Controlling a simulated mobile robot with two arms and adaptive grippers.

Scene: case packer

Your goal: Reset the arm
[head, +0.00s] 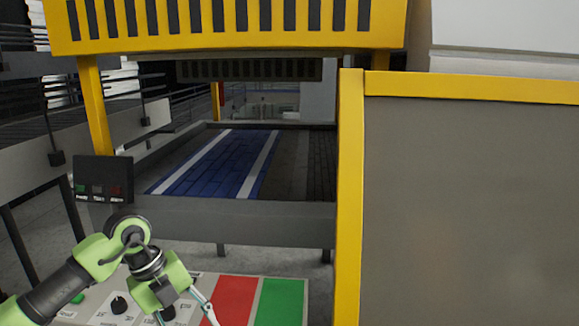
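My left arm comes in from the lower left, green and dark grey, bent at its wrist. My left gripper (207,304) points down and to the right, over a light control panel (110,305) with black knobs and small labels. One thin finger with a pale tip shows beside the red field of the panel. No held object shows. My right arm and gripper are not in view.
A yellow-framed machine (230,25) stands ahead, with a conveyor (215,165) of blue and dark lanes inside. A large grey panel (470,200) with a yellow frame blocks the right side. A small dark button box (103,178) hangs at the left. A red field (233,300) and green field (281,302) lie at the bottom.

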